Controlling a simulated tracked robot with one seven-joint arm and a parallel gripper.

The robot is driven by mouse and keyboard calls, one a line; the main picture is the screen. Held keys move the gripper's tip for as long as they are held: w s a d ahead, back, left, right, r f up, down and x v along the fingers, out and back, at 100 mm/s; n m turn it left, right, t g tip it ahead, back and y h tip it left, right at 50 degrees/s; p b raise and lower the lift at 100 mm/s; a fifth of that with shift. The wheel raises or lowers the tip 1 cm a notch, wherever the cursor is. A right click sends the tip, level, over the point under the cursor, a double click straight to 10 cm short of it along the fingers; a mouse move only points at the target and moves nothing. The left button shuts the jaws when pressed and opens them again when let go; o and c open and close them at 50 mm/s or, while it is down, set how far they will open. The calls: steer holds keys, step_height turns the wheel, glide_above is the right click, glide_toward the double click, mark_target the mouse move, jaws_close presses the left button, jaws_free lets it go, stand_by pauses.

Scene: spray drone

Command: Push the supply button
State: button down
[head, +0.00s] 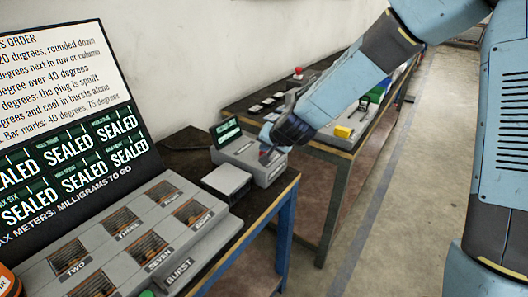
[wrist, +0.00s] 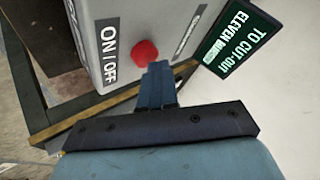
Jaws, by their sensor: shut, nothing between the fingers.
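A round red button (wrist: 145,52) sits on the face of a grey box (wrist: 172,18), beside an "ON / OFF" label, in the wrist view. I take it for the supply button. My gripper (wrist: 158,68) is shut and empty, its fingertips close to the button, just below and right of it in the picture. I cannot tell whether they touch. In the head view my gripper (head: 268,148) is over the right part of the grey box (head: 239,156) and hides some of it. A small green display reading "TO CUT-OUT, ELEVEN" (wrist: 238,40) stands on the box.
A bench with a blue leg (head: 286,224) carries the box, a smaller grey block (head: 227,179) and a panel of several labelled windows (head: 140,232). A large "SEALED" screen (head: 70,130) stands left. A second bench with yellow items (head: 343,131) lies behind. Floor at right is clear.

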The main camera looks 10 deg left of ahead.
steer(key=shift+r, duration=1)
steer(key=shift+a+r, duration=0.1)
steer(key=shift+r, duration=2.9)
